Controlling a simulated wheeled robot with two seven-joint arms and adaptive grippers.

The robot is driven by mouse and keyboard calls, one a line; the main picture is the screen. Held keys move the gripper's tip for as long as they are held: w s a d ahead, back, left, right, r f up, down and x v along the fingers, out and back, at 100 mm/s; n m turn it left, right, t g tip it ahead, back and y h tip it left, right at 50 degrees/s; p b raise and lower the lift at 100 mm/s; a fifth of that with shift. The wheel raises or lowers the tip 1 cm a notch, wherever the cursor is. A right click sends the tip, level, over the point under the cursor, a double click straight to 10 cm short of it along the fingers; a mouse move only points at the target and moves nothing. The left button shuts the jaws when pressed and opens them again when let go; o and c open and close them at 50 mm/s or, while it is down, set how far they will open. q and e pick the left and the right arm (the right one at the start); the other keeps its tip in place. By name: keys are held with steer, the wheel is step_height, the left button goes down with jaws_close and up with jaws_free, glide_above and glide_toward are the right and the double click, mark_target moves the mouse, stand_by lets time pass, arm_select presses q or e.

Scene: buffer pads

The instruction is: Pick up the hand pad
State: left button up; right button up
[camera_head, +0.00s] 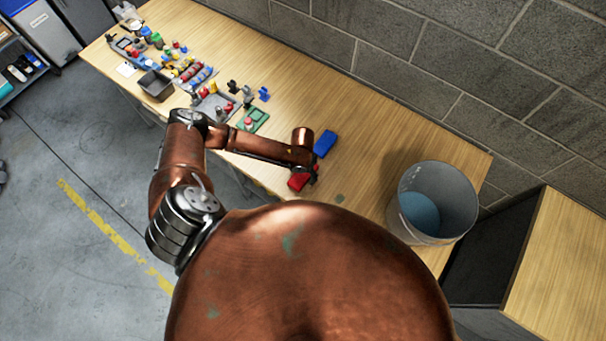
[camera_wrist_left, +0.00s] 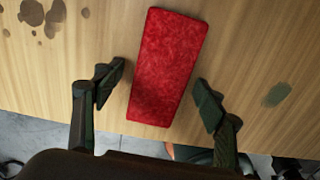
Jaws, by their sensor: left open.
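A red hand pad (camera_wrist_left: 167,68) lies flat on the wooden table in the left wrist view. In the head view the red pad (camera_head: 298,181) shows partly under my left gripper (camera_head: 312,174), near the table's front edge. In the left wrist view my left gripper (camera_wrist_left: 160,100) is open, with one finger on each side of the pad's near end. A gap of bare wood shows between each finger and the pad. A blue pad (camera_head: 325,143) lies just behind the red one. My right gripper is not in view.
A grey bucket (camera_head: 408,214) with blue inside stands on the table at the right. Several small parts, a grey bin (camera_head: 156,85) and a green tray (camera_head: 254,119) crowd the left part. A block wall (camera_head: 420,60) runs along the back. Bare wood lies between pads and bucket.

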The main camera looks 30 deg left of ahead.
mark_target(303, 176)
arm_select(q)
steer(key=c, duration=1.1)
steer(key=shift+r, duration=0.55)
steer(key=r, duration=0.2)
steer(key=shift+s+d+r+b, duration=0.2)
steer(key=shift+d+r+b, duration=0.05)
steer(key=shift+r+b, duration=0.15)
steer(key=s+d+r, duration=0.4)
steer(key=s, duration=0.1)
steer(key=s+d+r+b, duration=0.1)
steer(key=s+d+r, duration=0.3)
steer(key=d+r, duration=0.1)
steer(key=shift+s+d+r, duration=0.1)
steer(key=shift+s, duration=0.25)
